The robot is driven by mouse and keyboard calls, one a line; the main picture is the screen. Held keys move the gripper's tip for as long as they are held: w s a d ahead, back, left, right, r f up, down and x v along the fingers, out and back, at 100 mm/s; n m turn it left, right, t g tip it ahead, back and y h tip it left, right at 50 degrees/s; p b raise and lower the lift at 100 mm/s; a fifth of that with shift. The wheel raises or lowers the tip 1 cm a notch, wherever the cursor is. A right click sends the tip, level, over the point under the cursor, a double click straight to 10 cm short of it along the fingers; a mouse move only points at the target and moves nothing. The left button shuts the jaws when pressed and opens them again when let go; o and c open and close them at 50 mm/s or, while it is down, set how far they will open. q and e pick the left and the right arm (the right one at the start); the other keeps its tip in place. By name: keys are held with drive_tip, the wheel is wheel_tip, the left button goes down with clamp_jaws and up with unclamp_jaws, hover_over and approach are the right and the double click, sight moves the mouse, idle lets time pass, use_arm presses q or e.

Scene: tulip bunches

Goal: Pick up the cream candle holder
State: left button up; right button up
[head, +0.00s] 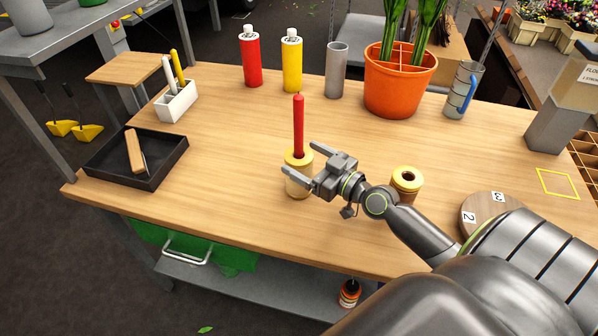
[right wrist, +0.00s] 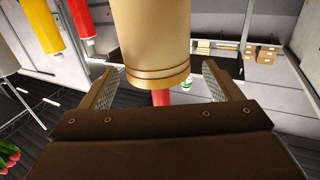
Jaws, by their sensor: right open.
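The cream candle holder (head: 297,187) stands upright near the middle of the table, with a yellowish rim and a tall red candle (head: 298,127) in it. My right gripper (head: 302,159) is open, its fingers reaching toward the holder's upper part, one on the near-left side and one on the far side. In the right wrist view the holder (right wrist: 155,40) appears upside down, between and beyond the open fingers (right wrist: 160,85), with visible gaps on both sides. Part of the red candle (right wrist: 160,97) shows under it. My left gripper is not in view.
A second round holder (head: 406,184) with a dark hole stands beside my right arm. An orange pot (head: 400,82), grey cylinder (head: 336,70), and red (head: 250,58) and yellow (head: 292,62) bottles stand behind. A black tray (head: 165,168) is at left.

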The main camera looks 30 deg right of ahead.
drive_tip(key=p+x, duration=0.1)
drive_tip(key=x, duration=0.3)
drive_tip(key=shift+w+f, duration=0.1)
drive_tip(key=shift+w, duration=0.15)
drive_tip(key=c, duration=1.6)
drive_tip(key=shift+o, duration=0.2)
